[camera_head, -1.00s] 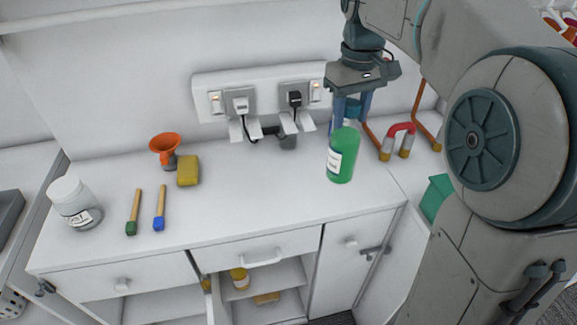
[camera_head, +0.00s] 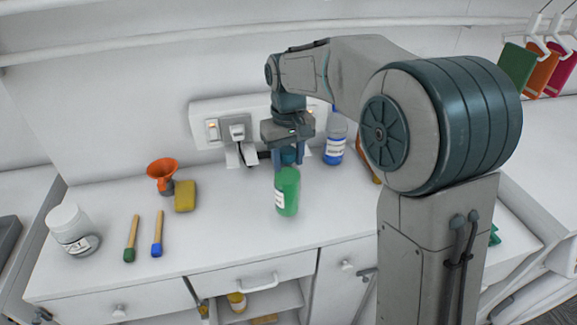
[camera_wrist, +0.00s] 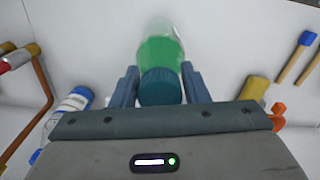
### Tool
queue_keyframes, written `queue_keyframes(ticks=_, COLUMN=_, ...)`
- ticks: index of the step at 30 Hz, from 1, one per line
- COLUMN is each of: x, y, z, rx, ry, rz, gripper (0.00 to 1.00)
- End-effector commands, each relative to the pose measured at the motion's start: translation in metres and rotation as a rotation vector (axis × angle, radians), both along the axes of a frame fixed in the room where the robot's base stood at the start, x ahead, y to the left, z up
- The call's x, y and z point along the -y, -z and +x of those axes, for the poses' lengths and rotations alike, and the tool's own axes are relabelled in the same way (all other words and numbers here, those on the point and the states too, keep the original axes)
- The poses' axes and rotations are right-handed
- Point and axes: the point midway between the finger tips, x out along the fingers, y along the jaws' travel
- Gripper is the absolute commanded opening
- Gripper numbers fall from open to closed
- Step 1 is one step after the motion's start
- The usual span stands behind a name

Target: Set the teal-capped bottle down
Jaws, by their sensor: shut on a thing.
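The teal-capped bottle (camera_head: 287,194) is green with a white label and hangs roughly upright below my gripper (camera_head: 288,158). In the wrist view, the teal cap of the bottle (camera_wrist: 160,88) sits between the two blue-grey fingers of my gripper (camera_wrist: 160,82), which is shut on it. The green body points away from the wrist camera.
A blue bottle (camera_head: 335,148) stands behind, to the right. An orange funnel (camera_head: 162,173), yellow sponge (camera_head: 185,196), two brushes (camera_head: 144,238) and a white jar (camera_head: 72,230) are to the left. Wall sockets (camera_head: 215,130) are behind. Counter between sponge and held bottle is clear.

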Motion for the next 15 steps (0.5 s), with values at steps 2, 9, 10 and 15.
queue_keyframes(ticks=2, x=0.001, y=0.01, z=-0.001, rx=-0.004, ry=0.0, rz=-0.002, gripper=0.0)
queue_keyframes(ticks=9, x=0.001, y=0.034, z=0.0, rx=0.0, ry=0.0, rz=0.0, gripper=0.0)
queue_keyframes(ticks=10, x=0.001, y=0.034, z=0.0, rx=0.0, ry=0.0, rz=0.0, gripper=0.0)
queue_keyframes(ticks=15, x=0.001, y=0.034, z=0.0, rx=0.001, ry=0.0, rz=0.0, gripper=0.0)
